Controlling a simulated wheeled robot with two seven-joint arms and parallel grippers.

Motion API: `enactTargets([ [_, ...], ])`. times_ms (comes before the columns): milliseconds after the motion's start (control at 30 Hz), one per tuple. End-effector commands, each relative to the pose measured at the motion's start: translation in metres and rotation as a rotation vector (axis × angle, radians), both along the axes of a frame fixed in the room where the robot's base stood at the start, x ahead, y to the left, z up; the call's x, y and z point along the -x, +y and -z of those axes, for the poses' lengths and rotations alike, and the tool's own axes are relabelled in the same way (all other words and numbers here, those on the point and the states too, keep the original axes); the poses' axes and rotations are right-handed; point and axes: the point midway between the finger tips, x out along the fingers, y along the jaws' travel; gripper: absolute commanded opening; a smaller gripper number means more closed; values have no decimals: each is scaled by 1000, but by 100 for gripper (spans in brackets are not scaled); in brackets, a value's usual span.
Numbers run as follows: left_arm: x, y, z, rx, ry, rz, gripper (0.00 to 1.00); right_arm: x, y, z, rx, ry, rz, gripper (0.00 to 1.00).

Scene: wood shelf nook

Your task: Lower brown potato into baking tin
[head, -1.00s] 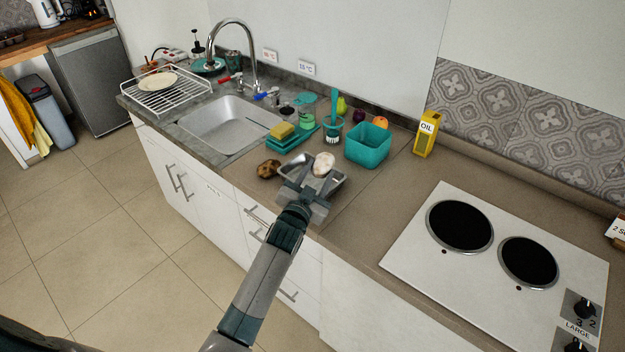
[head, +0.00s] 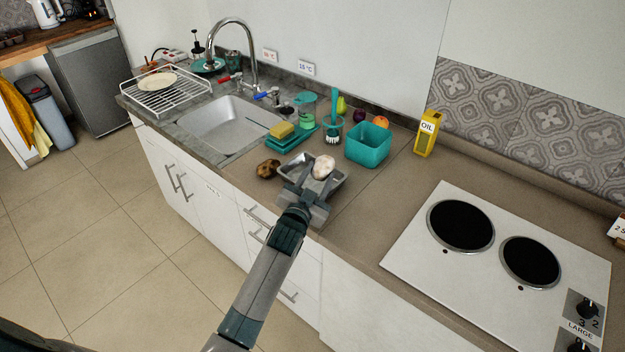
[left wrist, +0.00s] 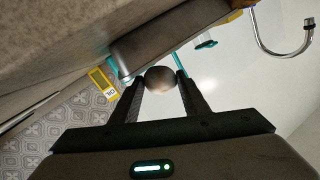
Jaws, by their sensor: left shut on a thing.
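A pale, brownish-white potato (head: 323,167) is in the jaws of my left gripper (head: 310,182), at the grey baking tin (head: 336,187). In the left wrist view the potato (left wrist: 160,79) sits between the two fingertips and looks brown-grey in shadow. The tin stands at the counter's front edge, partly hidden by my gripper. In the head view the potato overlaps the tin; whether it touches the tin's floor I cannot tell. A darker brown potato (head: 268,169) lies on the counter, left of the tin and apart from it. My right gripper is not in view.
A yellow oil box (head: 428,134) and a hob (head: 500,250) are right, a sink (head: 230,124) left. Counter before the hob is clear.

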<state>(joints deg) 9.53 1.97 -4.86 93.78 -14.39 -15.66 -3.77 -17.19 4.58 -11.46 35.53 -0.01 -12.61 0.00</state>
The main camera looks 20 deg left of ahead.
Motion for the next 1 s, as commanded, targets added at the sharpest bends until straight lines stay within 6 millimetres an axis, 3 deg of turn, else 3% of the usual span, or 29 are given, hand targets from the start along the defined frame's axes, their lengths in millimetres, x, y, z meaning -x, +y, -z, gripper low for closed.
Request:
enactTargets([
  [1000, 0, 0, 13, 0, 0, 0, 18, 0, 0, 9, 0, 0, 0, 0],
])
